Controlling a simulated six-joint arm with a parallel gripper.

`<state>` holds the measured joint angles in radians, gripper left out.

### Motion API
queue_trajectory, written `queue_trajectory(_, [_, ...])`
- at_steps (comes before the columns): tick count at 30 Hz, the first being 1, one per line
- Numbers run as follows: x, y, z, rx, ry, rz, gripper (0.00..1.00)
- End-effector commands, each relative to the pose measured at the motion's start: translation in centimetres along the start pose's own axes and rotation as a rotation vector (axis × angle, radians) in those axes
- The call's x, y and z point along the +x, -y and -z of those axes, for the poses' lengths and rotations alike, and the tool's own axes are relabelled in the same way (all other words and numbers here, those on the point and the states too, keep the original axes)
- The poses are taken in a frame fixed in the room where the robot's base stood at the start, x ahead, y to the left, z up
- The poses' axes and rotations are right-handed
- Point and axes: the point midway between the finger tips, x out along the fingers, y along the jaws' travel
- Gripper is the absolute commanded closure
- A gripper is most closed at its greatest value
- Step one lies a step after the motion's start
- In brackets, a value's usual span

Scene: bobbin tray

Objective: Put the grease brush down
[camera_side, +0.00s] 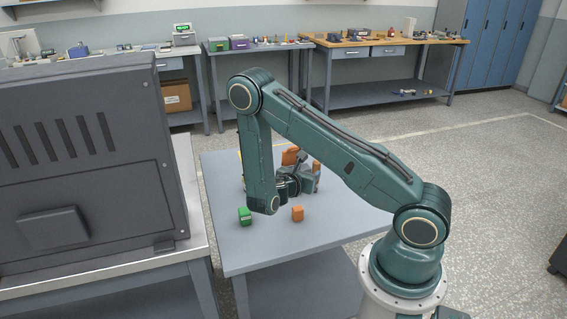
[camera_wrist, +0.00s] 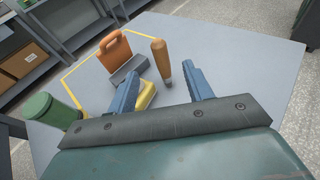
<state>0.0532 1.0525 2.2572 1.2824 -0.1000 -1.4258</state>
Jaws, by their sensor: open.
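A tan-orange handle with a grey lower end, which looks like the grease brush (camera_wrist: 160,58), shows in the wrist view. It stands roughly upright with a slight tilt, and its lower end appears between my fingertips. My gripper (camera_wrist: 163,76) has its two blue fingers spread wide, with a clear gap on both sides of the handle. In the side view my gripper (camera_side: 308,182) is low over the table, partly hidden by my arm, with an orange-brown end of the handle (camera_side: 316,165) beside it. I cannot tell what the brush's lower end touches.
A grey block (camera_wrist: 129,69), a yellow piece (camera_wrist: 147,96) and an orange handled piece (camera_wrist: 115,48) lie left of the brush. A green cylinder (camera_wrist: 52,111) is farther left.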

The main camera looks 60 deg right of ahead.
Motion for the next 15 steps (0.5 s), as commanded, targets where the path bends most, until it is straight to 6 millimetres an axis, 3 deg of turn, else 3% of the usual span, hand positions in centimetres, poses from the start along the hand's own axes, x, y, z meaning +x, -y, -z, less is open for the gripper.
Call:
queue_trajectory(9, [4.0, 0.1, 0.0, 0.003, 0.0, 0.003, 0.49])
queue_trajectory(15, [5.5, 0.0, 0.0, 0.001, 0.0, 0.002, 0.49])
